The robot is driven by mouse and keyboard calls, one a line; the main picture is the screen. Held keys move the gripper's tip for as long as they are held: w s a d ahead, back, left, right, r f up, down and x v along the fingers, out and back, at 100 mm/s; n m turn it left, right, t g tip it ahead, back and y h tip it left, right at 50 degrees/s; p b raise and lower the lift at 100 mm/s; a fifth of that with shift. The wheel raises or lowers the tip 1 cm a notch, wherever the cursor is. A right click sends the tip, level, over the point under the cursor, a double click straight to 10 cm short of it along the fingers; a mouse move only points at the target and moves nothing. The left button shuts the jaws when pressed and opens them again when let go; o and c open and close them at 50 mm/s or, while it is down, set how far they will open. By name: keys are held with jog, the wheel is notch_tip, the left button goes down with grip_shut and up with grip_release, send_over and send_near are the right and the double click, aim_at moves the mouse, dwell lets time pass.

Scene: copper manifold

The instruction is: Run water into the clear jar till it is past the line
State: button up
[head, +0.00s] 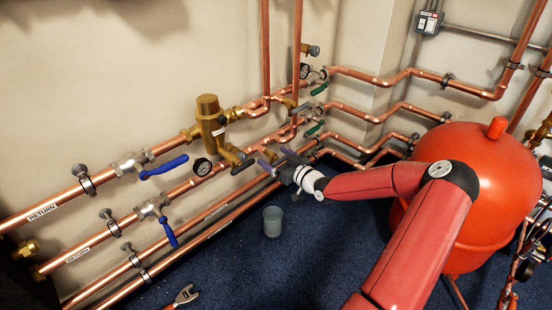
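The clear jar (272,222) stands upright on the dark blue floor, in front of the lower pipes. It looks greyish; I cannot make out a line on it or any water level, and no stream of water shows. My gripper (286,165) is at the copper pipes, above and slightly right of the jar.
Blue lever handles (164,167) and a brass valve body (209,120) stick out from the pipes at the left. A red tank (470,180) stands at the right, behind my arm. A wrench (183,296) lies on the floor at the front. Floor right of the jar looks clear.

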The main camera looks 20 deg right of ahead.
aim_at(282, 162)
jog(key=v, duration=0.7)
jog(key=shift+s+d+p, duration=0.1)
jog(key=shift+s+p, duration=0.3)
dwell(0.3)
